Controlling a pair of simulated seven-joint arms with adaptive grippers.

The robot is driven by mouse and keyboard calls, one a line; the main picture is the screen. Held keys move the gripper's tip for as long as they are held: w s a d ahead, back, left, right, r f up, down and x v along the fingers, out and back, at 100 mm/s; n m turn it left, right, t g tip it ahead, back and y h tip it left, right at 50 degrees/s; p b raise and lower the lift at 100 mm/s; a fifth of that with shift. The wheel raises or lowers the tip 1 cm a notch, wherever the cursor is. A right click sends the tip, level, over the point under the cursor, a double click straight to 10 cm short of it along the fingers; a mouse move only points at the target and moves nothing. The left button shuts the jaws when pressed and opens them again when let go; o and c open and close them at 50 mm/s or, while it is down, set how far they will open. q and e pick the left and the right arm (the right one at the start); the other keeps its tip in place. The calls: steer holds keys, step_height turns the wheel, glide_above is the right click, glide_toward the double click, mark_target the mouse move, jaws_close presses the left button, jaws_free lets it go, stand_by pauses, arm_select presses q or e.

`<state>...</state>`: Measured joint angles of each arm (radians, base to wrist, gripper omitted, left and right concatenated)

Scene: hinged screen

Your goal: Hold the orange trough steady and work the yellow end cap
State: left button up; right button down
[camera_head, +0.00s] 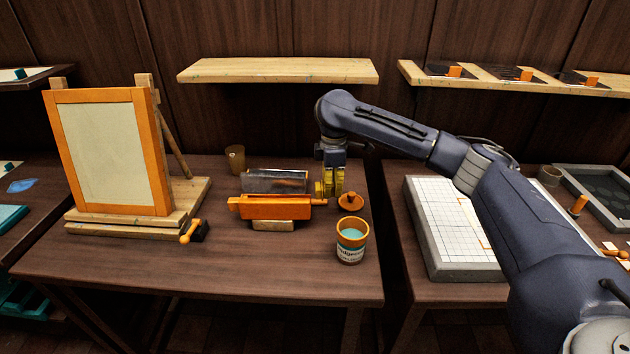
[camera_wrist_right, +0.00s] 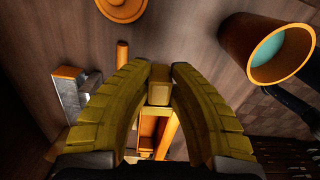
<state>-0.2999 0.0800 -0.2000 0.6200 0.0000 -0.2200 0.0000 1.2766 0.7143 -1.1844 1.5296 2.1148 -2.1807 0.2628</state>
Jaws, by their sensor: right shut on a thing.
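The orange trough (camera_head: 270,207) lies lengthwise on a small wooden block on the table, with a grey metallic piece (camera_head: 275,181) along its back. My right gripper (camera_head: 329,190) points down at the trough's right end. In the right wrist view, its yellow fingers (camera_wrist_right: 159,82) are shut on a small yellow piece, which looks like the yellow end cap (camera_wrist_right: 160,92). Part of the orange trough (camera_wrist_right: 152,128) shows beyond the fingers. In the head view the fingers largely hide the cap. My left gripper is in neither view.
An open pot of teal paint (camera_head: 352,243) and an orange knobbed lid (camera_head: 351,200) stand close to the right of the trough. An orange-framed screen (camera_head: 110,152) stands on the left. A brown cup (camera_head: 235,158) is behind. The table's front left is clear.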

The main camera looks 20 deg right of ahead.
steer(key=shift+m, duration=0.4)
steer(key=d+f, duration=0.1)
steer(key=s+d+f, duration=0.1)
steer(key=f, duration=0.1)
steer(key=s+d+f, duration=0.1)
steer(key=f, duration=0.1)
steer(key=shift+d, duration=0.4)
steer(key=shift+w, duration=0.1)
